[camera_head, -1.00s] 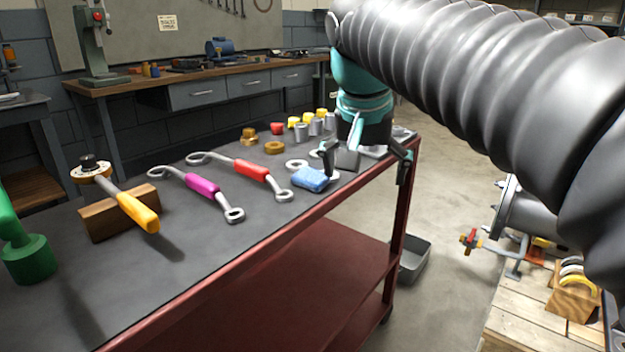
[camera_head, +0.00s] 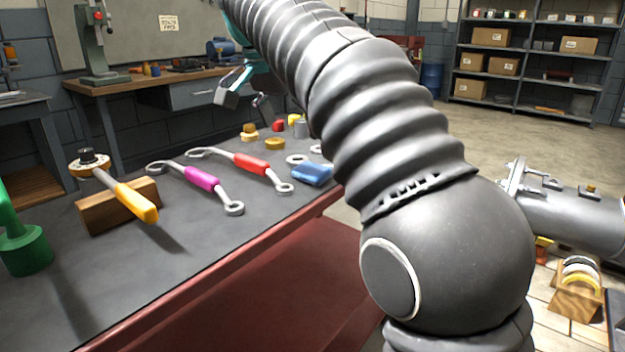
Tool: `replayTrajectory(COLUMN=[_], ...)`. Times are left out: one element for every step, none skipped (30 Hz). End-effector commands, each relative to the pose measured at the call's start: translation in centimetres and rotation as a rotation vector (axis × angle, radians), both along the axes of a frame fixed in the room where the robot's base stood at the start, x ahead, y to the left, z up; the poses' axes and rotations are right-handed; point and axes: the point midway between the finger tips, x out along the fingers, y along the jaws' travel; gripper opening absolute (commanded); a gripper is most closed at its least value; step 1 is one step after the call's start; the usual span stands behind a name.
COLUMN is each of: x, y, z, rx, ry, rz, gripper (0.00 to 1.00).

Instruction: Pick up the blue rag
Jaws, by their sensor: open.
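The blue rag (camera_head: 312,174) lies folded on the dark top of the red cart (camera_head: 228,262), near its right-hand edge. My arm passes just beside and above it. My gripper (camera_head: 245,104) is raised over the far side of the cart, up and to the left of the rag in the picture. Its fingers are spread and I see nothing between them. Part of the gripper is hidden behind my arm.
A red-handled wrench (camera_head: 250,164) and a magenta-handled wrench (camera_head: 202,178) lie left of the rag. Brass nuts, washers and small capped cylinders stand behind it. A yellow-handled tool (camera_head: 136,201) rests on a wooden block (camera_head: 98,216). A workbench (camera_head: 140,84) stands behind.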

Motion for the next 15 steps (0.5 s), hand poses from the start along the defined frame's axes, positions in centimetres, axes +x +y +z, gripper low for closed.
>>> replayTrajectory(x=[0.3, 0.4, 0.6, 0.8, 0.9, 1.0, 1.1, 1.2, 1.2, 1.3, 1.3, 1.4, 1.4, 1.5, 1.6], y=[-0.3, -0.5, -0.6, -0.7, -0.8, -0.9, -0.9, -1.0, -1.0, -1.1, -1.1, -1.2, -1.3, -1.4, -1.7], z=[-1.3, -1.7, -2.3, -2.7, -3.0, -3.4, -3.6, -3.8, -3.9, -4.0, -4.1, -4.3, -4.5, -4.7, -5.2], rx=[-0.001, -0.001, -0.001, 0.0, 0.0, 0.0, 0.001, 0.001, 0.001, 0.001, 0.001, 0.001, 0.001, 0.001, 0.002], ry=[0.002, 0.002, 0.002, 0.001, 0.001, 0.001, 0.001, 0.0, 0.0, 0.0, 0.0, 0.0, 0.001, 0.001, 0.0], rz=[-0.002, -0.002, -0.002, 0.0, 0.0, 0.0, 0.0, 0.0, 0.0, 0.0, 0.0, 0.0, 0.0, 0.0, -0.001], gripper=[1.0, 1.0, 1.0, 1.0, 1.0, 1.0, 1.0, 1.0, 1.0, 1.0, 1.0, 1.0, 1.0, 1.0, 1.0])
